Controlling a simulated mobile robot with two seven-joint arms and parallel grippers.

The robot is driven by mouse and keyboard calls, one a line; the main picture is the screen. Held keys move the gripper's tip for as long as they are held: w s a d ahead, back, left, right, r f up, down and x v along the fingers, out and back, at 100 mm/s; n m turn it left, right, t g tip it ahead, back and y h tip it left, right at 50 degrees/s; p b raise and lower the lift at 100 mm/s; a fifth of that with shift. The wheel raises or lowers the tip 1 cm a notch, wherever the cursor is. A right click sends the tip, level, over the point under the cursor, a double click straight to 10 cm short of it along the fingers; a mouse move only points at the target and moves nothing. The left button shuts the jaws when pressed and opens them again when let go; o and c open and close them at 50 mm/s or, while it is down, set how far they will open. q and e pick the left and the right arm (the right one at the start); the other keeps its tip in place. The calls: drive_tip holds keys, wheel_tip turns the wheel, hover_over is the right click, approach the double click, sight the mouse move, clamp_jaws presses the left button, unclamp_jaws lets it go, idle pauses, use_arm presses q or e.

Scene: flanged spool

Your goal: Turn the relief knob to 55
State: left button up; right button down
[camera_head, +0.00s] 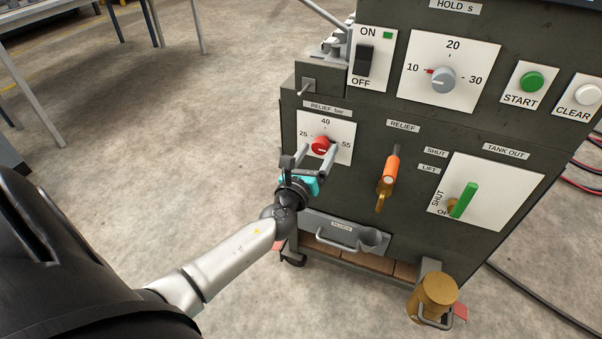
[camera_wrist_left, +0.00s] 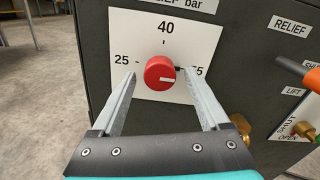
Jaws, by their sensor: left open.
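The red relief knob (camera_head: 320,145) sits on a white dial plate with marks 25, 40 and 55, on the upper left of the machine front. My left gripper (camera_head: 318,152) is open in front of the dial. Its fingers reach to either side of the knob, with visible gaps in the wrist view (camera_wrist_left: 158,80). The right finger partly hides the 55 label. I cannot tell whether the fingertips reach the knob's depth. My right gripper is out of view.
An orange-handled relief lever (camera_head: 391,168) and a green tank-out handle (camera_head: 464,201) stick out to the right. Above are a black on/off switch (camera_head: 364,61) and a grey hold knob (camera_head: 443,79). A drawer (camera_head: 331,232) lies below. Open floor lies left.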

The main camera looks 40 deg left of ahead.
use_arm(q)
drive_tip(key=v, duration=1.3)
drive_tip(key=shift+s+p, duration=0.25)
drive_tip(key=shift+p, duration=0.15)
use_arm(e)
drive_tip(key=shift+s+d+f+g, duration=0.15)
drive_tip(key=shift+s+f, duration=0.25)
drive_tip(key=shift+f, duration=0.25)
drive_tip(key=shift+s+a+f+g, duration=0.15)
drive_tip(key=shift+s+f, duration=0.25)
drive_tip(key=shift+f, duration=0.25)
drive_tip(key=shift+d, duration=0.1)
